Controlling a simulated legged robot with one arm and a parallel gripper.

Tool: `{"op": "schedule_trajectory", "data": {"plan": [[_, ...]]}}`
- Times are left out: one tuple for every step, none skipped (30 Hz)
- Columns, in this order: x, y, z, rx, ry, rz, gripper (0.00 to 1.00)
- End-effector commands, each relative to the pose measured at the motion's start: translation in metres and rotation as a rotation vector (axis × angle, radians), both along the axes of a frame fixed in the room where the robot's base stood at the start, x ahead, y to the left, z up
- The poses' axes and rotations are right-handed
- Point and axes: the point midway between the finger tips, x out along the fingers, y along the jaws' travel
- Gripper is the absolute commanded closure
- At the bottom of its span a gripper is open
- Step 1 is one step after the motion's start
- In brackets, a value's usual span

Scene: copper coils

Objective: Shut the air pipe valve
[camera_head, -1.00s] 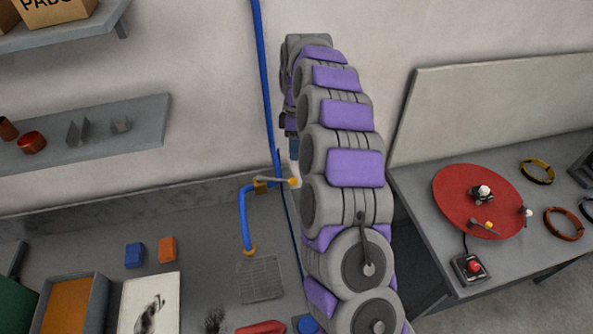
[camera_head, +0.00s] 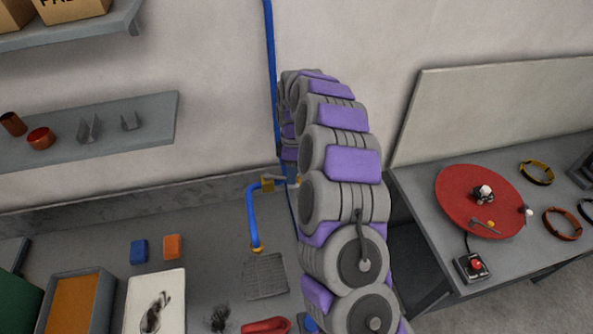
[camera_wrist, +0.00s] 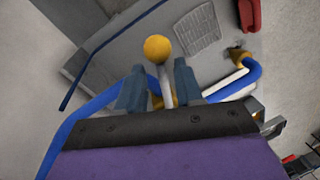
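The air pipe valve (camera_head: 267,184) is a yellow fitting at the top of a bent blue pipe (camera_head: 252,215) by the wall. In the wrist view its pale lever (camera_wrist: 167,88) ends in a yellow ball knob (camera_wrist: 158,48). My gripper (camera_wrist: 160,80) has two blue-grey fingers apart, with the lever between them and the knob beyond the tips. I cannot tell if either finger touches the lever. In the head view my arm hides most of the gripper and part of the lever.
A vertical blue pipe (camera_head: 271,80) runs up the wall beside my arm. Below the valve are a drain grate (camera_head: 265,277) and a red object (camera_head: 266,325). A table with a red disc (camera_head: 455,205) stands right. A shelf (camera_head: 155,135) hangs left.

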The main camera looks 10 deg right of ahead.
Motion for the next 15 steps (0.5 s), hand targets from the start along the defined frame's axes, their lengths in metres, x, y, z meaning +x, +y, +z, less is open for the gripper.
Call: {"op": "schedule_trajectory", "data": {"plan": [[0.0,0.0,0.0,0.0,0.0,0.001,0.7],[-0.001,-0.001,0.0,0.001,0.001,0.001,0.73],[-0.001,-0.003,0.0,0.002,0.0,0.001,0.76],[-0.001,-0.005,0.0,0.005,0.0,0.0,0.79],[-0.002,-0.008,0.0,0.007,0.001,0.0,0.82],[-0.002,-0.011,0.001,0.01,0.001,-0.001,0.86],[-0.002,-0.013,0.001,0.011,0.0,-0.001,0.89],[-0.002,-0.015,0.001,0.013,0.001,-0.001,0.92],[-0.003,-0.019,0.001,0.016,0.001,-0.002,0.95],[-0.003,-0.021,0.001,0.017,0.001,-0.002,0.98],[-0.003,-0.022,0.001,0.018,0.001,-0.001,1.0],[-0.003,-0.024,0.001,0.02,0.001,-0.002,1.0],[-0.003,-0.025,0.001,0.02,0.001,-0.002,1.0],[-0.003,-0.025,0.001,0.019,0.002,-0.001,1.0],[-0.003,-0.025,0.001,0.018,0.001,-0.001,1.0]]}}
